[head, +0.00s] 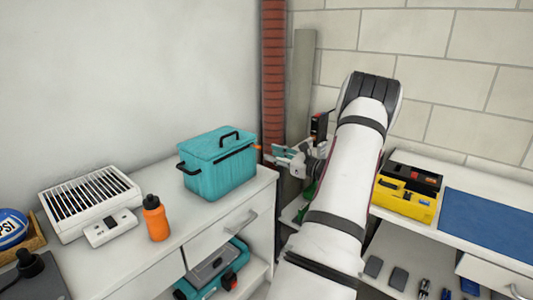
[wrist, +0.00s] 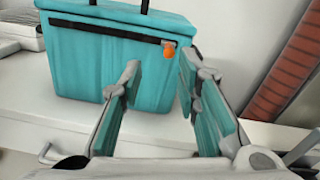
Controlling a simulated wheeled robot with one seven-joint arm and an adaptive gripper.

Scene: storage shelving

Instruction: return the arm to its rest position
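My arm reaches up and forward in the head view, and my gripper (head: 285,155) is beside the right end of the white counter. In the wrist view my gripper (wrist: 158,95) is open, with its two teal-padded fingers apart and nothing between them. A teal cooler box (head: 220,178) with a black handle stands upright on the counter. It also shows in the wrist view (wrist: 100,65), just beyond the fingertips, with an orange tag (wrist: 169,50) on its front. I cannot tell whether the fingertips touch it.
An orange bottle (head: 156,220) and a white slatted unit (head: 90,203) stand on the counter (head: 120,262). A red-brown pipe (head: 274,80) runs up the corner. A yellow toolbox (head: 404,201) and blue mat (head: 488,222) lie on the right counter, close to my arm.

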